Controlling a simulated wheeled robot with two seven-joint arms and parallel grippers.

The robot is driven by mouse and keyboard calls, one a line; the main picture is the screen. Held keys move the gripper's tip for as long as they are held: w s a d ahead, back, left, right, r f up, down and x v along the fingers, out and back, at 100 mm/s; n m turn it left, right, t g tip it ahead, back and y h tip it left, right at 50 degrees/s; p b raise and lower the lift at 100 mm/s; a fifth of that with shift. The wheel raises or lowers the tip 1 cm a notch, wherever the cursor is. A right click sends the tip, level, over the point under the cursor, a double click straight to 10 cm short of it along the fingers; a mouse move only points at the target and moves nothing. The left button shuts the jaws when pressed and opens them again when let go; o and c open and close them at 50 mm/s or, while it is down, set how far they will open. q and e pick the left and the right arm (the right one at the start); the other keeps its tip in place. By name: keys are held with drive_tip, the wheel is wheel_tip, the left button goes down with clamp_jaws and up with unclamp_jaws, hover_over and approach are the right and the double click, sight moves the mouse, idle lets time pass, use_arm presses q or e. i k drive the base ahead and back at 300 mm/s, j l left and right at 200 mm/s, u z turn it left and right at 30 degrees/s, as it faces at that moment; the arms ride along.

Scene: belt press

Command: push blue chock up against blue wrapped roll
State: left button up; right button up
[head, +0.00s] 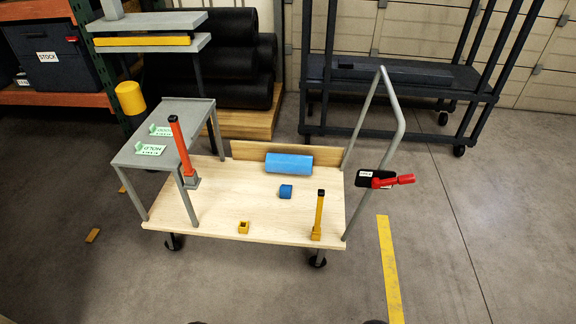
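The blue wrapped roll (289,163) lies on the wooden cart deck (220,222) near its back edge, in front of a low wooden back board. The blue chock (285,192), a small block, sits on the deck in front of the roll. A strip of bare deck shows between them, so they look apart. Neither of my grippers can be made out in the head view.
An orange post (180,145) and a grey side table (165,135) with green cards stand left. A yellow post (319,213) and yellow block (243,228) are near the deck's front. A grey handle frame (399,110) rises right. Floor in front is clear.

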sight(286, 190)
drive_tip(key=i+j, duration=0.1)
drive_tip(key=j, duration=0.3)
drive_tip(key=i+j+u, duration=0.1)
drive_tip(key=j, duration=0.35)
drive_tip(key=i+j, duration=0.2)
drive_tip(key=j, duration=0.2)
drive_tip(key=i+j, duration=0.1)
drive_tip(key=j, duration=0.3)
drive_tip(key=i+j+u, duration=0.1)
drive_tip(key=j, duration=0.35)
drive_tip(key=i, duration=0.05)
